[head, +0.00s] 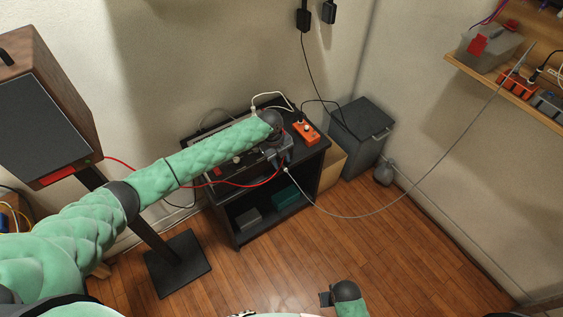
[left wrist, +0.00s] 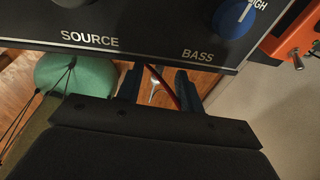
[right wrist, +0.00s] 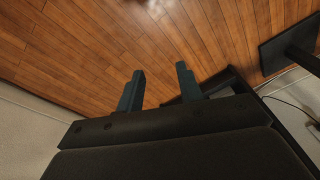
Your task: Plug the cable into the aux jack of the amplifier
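The amplifier (head: 222,171) is on the black cart, largely covered by my left arm. In the left wrist view its dark front panel (left wrist: 140,52) shows the words SOURCE and BASS and a blue knob. I cannot make out the aux jack. A grey cable (head: 440,183) hangs from the right shelf, its pale end near my left gripper (head: 285,160). In the left wrist view the fingers stand apart below the panel, with a pale thin piece (left wrist: 154,88), perhaps this cable, between them, not visibly clamped. My right gripper (right wrist: 160,72) is open and empty.
An orange box (head: 306,132) sits at the cart's right end. A red cable (head: 200,185) runs to the cart from the speaker (head: 45,115) at left. A grey bin (head: 362,130) stands right of the cart. The wooden floor (head: 400,255) in front is mostly clear.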

